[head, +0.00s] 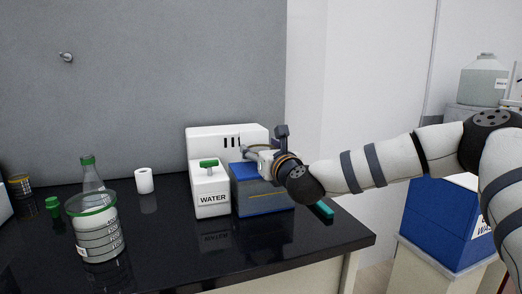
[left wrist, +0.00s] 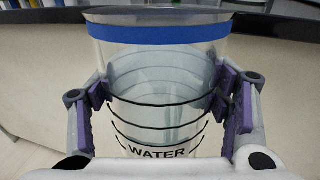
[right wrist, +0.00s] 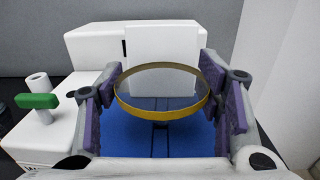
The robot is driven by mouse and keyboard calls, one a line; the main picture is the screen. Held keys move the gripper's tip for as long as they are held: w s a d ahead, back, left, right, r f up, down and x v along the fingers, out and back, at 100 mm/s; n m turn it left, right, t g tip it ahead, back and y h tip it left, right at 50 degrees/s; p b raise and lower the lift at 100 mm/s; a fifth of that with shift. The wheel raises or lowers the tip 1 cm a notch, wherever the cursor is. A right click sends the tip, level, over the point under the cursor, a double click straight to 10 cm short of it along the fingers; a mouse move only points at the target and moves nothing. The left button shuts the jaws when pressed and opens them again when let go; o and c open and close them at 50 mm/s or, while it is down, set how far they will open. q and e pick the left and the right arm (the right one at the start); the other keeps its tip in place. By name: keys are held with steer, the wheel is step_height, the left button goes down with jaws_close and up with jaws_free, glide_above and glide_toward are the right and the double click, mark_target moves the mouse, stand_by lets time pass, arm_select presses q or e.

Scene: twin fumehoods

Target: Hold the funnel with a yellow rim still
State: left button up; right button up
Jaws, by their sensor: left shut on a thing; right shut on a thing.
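The funnel with a yellow rim (right wrist: 160,110) shows in the right wrist view, with a clear body inside the rim. My right gripper (right wrist: 160,92) is shut on it, one finger at each side of the rim. In the head view this gripper (head: 262,154) is over the blue box, and I cannot make out the funnel there. My left gripper (left wrist: 160,92) is shut on a clear beaker (left wrist: 158,75) with a blue band, black lines and a WATER label. The left arm and this beaker are outside the head view.
A white device (head: 210,190) labelled WATER with a green tap stands beside the blue box (head: 262,190). The bench's front middle is clear.

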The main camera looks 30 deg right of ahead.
steer(key=o, duration=1.2)
steer(key=shift+d, duration=0.1)
